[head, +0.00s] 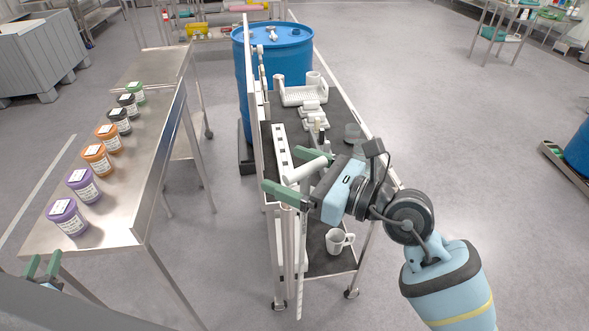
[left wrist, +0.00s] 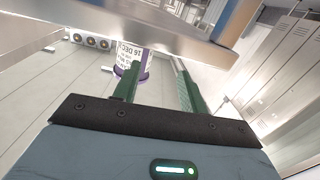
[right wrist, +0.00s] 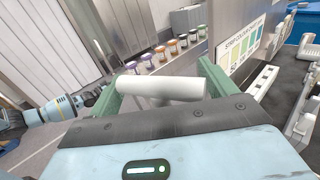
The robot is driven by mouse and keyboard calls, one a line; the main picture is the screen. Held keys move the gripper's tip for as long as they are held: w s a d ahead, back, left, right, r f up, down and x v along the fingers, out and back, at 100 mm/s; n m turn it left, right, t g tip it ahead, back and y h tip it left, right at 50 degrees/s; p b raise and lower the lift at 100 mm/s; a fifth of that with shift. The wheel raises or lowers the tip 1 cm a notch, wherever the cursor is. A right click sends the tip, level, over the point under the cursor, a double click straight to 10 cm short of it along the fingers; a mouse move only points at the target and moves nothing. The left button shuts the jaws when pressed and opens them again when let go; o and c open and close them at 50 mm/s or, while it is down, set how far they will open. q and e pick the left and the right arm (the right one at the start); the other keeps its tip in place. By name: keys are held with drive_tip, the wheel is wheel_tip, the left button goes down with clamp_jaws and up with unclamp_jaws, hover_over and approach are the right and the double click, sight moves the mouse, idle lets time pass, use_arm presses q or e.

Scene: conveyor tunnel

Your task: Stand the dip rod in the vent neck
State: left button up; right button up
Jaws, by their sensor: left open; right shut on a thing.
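The dip rod (head: 300,255) is white with a T-shaped handle and a long thin shaft with fine marks. My right gripper (head: 287,171) is shut on its handle (right wrist: 160,88), and the shaft hangs down roughly upright in front of the cart. The blue drum (head: 243,75) stands behind the cart, with small fittings (head: 272,33) on its lid. I cannot tell which fitting is the vent neck. My left gripper (head: 43,266) is open and empty at the lower left of the head view, low beside the steel table. In the left wrist view, a purple-lidded jar shows beyond its fingers.
A steel table (head: 150,185) at left carries a row of lidded jars (head: 97,158). The cart (head: 345,115) holds a white rack (head: 303,95), a slotted bar (head: 282,146) and a colour chart board (right wrist: 240,45). A white jug (head: 338,241) sits on its lower shelf.

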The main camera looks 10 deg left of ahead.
use_arm(q)
drive_tip(key=d+f+m+g+h, duration=0.1)
drive_tip(key=d+f+m+h, duration=0.15)
drive_tip(key=d+f, duration=0.6)
drive_tip(key=d+f+m+g+h, duration=0.2)
drive_tip(key=d+f+h, duration=0.15)
drive_tip(key=d, duration=0.95)
drive_tip(key=s+d+f+m+g+h, duration=0.1)
drive_tip(key=s+d+m+h, duration=0.1)
drive_tip(key=d, duration=1)
drive_tip(key=s+d+f+m+g+h, duration=0.1)
drive_tip(key=d+m+g+h, duration=0.1)
drive_tip(key=d, duration=1)
drive_tip(key=shift+s+f, duration=0.3)
drive_tip(key=shift+s, duration=0.1)
use_arm(e)
drive_tip(key=o, duration=0.3)
use_arm(q)
drive_tip(key=shift+a, duration=0.1)
use_arm(e)
drive_tip(key=c, duration=0.7)
